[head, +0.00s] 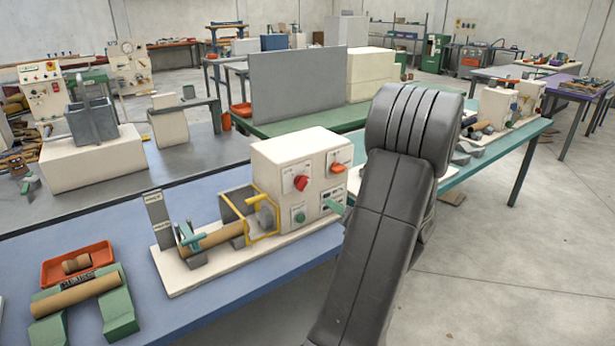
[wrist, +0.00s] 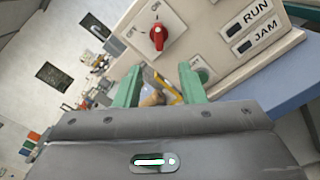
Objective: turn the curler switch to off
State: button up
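The cream control box (head: 280,158) of the winder stands on the blue bench. Its front has a red rotary knob (head: 301,183) on a white plate and an orange-red switch (head: 338,167) to its upper right. I cannot read which one is labelled curler. In the wrist view a red knob (wrist: 159,35) sits on a tilted plate with small marks around it. My gripper (wrist: 158,84) is open and empty. Its two green fingers are apart, below the knob in the picture, with no visible contact with it. In the head view my dark arm hides most of the gripper.
A green button (head: 299,215) is below the red knob; the RUN and JAM labels (wrist: 250,28) are beside it. A cardboard tube (head: 212,240) and yellow frame (head: 262,222) lie left of the box. An orange tray (head: 78,264) is further left. Open floor lies to the right.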

aim_at(305, 185)
jog(key=p+x, duration=0.2)
jog(key=x, duration=1.1)
jog(key=shift+w+a, duration=0.15)
jog(key=shift+a, duration=0.1)
grip_shut()
